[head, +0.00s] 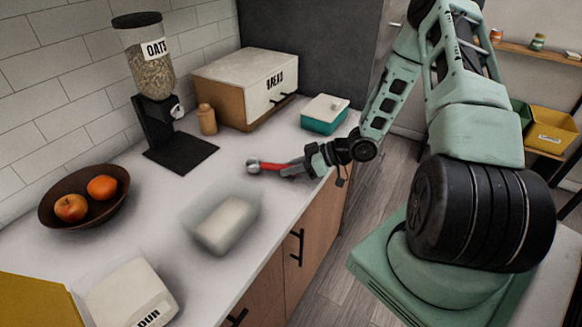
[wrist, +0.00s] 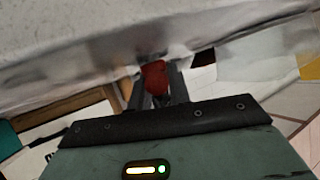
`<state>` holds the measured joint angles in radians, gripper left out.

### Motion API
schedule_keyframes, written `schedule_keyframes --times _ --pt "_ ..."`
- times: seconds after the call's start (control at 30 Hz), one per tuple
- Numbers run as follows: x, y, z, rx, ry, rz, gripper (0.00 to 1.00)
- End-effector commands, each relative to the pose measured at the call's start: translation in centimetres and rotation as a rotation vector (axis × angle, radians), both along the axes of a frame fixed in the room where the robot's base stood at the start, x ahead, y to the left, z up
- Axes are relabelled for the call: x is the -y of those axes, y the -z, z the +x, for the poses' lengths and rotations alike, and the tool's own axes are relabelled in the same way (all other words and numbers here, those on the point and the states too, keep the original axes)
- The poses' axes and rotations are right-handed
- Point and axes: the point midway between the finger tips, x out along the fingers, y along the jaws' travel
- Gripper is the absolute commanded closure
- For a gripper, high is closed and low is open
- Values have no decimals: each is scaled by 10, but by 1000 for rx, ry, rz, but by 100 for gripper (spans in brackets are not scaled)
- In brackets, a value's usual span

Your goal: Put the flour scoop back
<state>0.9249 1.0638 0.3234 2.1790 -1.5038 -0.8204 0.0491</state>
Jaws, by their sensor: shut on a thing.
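The scoop (head: 254,166) has a red handle and a small round metallic bowl. My gripper (head: 289,169) is shut on its red handle, with the bowl pointing left, over the right side of the counter. In the wrist view the red handle (wrist: 155,76) sits between the two dark fingers (wrist: 157,88); the bowl is hard to make out there. A white container (head: 130,294) with lettering ending in "OUR" stands at the lower left of the head view, cut by the frame edge. I cannot tell whether its top is open.
A blurry, clear-sided box (head: 222,222) with a pale block stands mid-counter. A fruit bowl (head: 85,220), oat dispenser (head: 160,100), small brown jar (head: 207,119), bread box (head: 245,88) and teal tub (head: 324,115) line the back. A yellow box (head: 35,300) is at lower left.

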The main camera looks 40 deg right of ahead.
Motion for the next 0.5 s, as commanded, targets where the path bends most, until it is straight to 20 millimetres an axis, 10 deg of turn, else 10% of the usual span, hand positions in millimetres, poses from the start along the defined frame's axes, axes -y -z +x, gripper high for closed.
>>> schedule_keyframes --times 0.43,0.5 --pt "0 8 0 0 1 0 100" --pt "0 7 0 -1 1 -1 72"
